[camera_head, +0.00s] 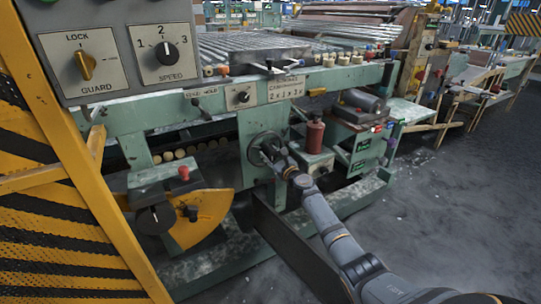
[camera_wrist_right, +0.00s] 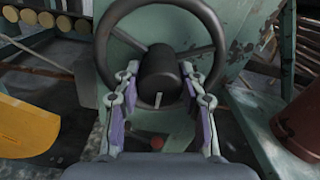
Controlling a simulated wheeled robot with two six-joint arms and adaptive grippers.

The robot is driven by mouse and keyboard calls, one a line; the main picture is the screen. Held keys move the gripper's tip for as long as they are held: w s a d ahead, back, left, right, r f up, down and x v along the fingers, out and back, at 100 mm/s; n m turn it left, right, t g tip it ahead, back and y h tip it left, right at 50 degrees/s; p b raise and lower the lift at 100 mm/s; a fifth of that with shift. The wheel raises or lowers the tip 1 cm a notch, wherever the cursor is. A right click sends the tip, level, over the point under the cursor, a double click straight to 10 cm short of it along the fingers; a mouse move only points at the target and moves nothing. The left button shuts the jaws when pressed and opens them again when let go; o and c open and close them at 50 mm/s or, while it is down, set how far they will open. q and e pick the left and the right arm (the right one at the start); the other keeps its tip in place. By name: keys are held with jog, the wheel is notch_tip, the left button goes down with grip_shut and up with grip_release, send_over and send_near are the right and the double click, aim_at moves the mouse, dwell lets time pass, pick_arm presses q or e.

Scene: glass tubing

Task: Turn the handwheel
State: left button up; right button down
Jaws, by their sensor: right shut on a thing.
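The dark handwheel (camera_head: 253,151) sits on the green front panel of the machine, near the middle of the head view. In the right wrist view its black rim (camera_wrist_right: 104,48) fills the upper middle, with a thick round hub (camera_wrist_right: 160,78) at its centre. My right gripper (camera_head: 275,157) reaches the wheel from the lower right. In the wrist view the right gripper (camera_wrist_right: 159,72) has one finger on each side of the hub, shut on it, inside the rim. The wheel's lower rim is partly hidden by the fingers. My left gripper is not in view.
A red cylinder (camera_head: 315,134) stands right of the wheel. A yellow plate (camera_head: 205,215) with black knobs lies to the left. A striped yellow guard (camera_head: 60,240) and a grey panel with LOCK and SPEED knobs (camera_head: 128,60) fill the left. Dusty floor is open at right.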

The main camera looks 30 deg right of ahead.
jog(key=c, duration=0.8)
grip_release()
jog(key=shift+o, duration=0.2)
jog(key=shift+s, duration=0.15)
jog(key=s, duration=1.1)
jog(key=shift+s+d, duration=0.25)
jog(key=shift+s, duration=0.1)
jog(key=shift+f, duration=0.1)
